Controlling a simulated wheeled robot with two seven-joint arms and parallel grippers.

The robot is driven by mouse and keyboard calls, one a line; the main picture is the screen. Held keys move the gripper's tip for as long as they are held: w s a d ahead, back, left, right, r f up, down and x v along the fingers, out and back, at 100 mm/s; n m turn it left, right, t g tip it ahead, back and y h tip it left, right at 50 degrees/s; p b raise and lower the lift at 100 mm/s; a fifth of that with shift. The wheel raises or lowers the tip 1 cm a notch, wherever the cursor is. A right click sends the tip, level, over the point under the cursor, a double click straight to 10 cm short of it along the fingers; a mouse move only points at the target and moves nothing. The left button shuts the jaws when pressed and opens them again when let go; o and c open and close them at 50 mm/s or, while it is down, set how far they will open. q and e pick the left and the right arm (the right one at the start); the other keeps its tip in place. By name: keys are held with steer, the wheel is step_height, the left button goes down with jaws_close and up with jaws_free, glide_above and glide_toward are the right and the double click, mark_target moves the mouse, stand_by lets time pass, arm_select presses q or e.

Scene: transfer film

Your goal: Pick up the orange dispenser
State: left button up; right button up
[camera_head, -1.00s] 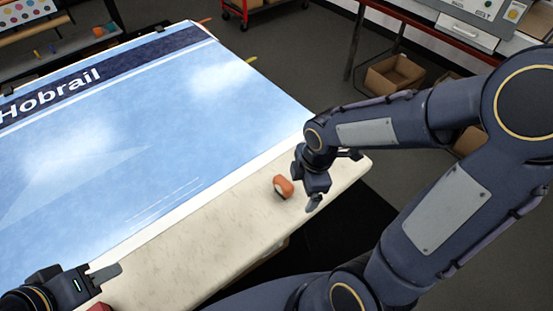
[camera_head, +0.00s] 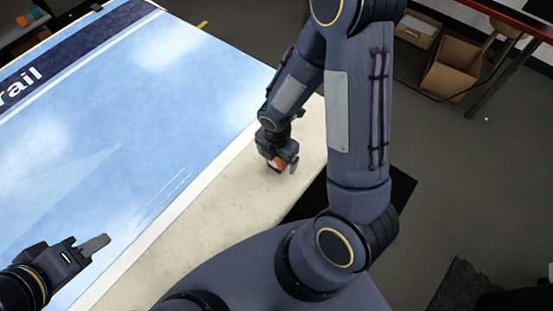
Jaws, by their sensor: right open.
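The orange dispenser (camera_head: 277,164) sits on the cream strip of the table (camera_head: 215,215), near its right end. My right gripper (camera_head: 281,164) is down over the dispenser from above and hides part of it. Its jaws are open, with the dispenser at or between the fingers; I cannot tell whether they touch it. My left gripper (camera_head: 92,247) is at the lower left over the table, away from the dispenser. One of its fingers shows, and I cannot tell how far its jaws are apart.
A blue printed film (camera_head: 130,120) covers most of the table. My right arm crosses the middle of the view. Cardboard boxes (camera_head: 452,68) stand at the upper right, beyond the table. The cream strip left of the dispenser is clear.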

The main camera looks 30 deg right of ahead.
steer(key=shift+f, duration=0.45)
steer(key=shift+c, duration=0.3)
steer(key=c, duration=1.1)
steer(key=shift+o, duration=0.2)
steer(key=shift+r, duration=0.15)
